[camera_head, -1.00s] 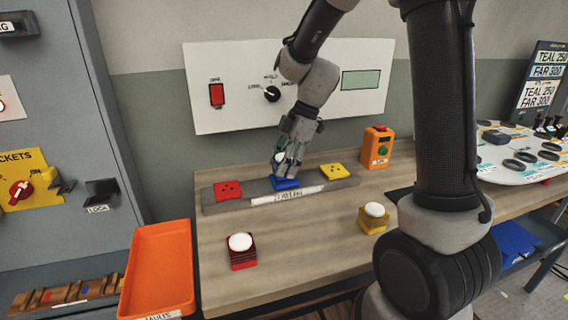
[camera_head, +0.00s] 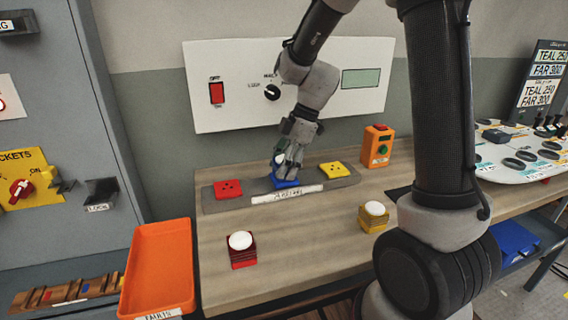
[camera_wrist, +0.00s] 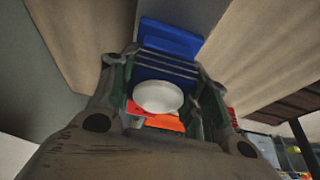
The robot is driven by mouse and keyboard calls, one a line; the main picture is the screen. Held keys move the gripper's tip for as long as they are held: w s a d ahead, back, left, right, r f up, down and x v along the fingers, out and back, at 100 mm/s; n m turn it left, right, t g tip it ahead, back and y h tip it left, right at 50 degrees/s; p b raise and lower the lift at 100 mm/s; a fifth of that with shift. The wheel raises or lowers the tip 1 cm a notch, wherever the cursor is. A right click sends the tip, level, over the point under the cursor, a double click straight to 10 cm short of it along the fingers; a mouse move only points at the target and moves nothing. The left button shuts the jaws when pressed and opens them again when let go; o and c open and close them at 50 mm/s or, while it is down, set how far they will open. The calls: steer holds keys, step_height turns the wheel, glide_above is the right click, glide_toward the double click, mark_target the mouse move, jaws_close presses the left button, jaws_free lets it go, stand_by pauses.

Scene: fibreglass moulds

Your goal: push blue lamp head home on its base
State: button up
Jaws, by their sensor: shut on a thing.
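The blue lamp head (camera_wrist: 165,68) has a ribbed body and a white dome (camera_wrist: 158,97). It sits between the fingers of my gripper (camera_wrist: 163,95), which is shut on it. The blue base (camera_wrist: 170,38) shows just beyond it in the wrist view. In the head view my gripper (camera_head: 287,165) points down over the blue base (camera_head: 286,183), in the middle of the grey strip (camera_head: 213,204). The fingers hide most of the lamp head there. The head is at or very close to the base; I cannot tell whether a gap is left.
A red base (camera_head: 228,189) and a yellow base (camera_head: 335,171) flank the blue one. A red lamp head (camera_head: 242,250) and a yellow lamp head (camera_head: 373,217) stand nearer on the bench. An orange button box (camera_head: 377,147) stands at right, an orange tray (camera_head: 133,285) at left.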

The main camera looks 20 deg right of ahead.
steer(key=shift+f, duration=0.1)
steer(key=o, duration=1)
steer(key=shift+o, duration=0.2)
steer(key=v, duration=1.2)
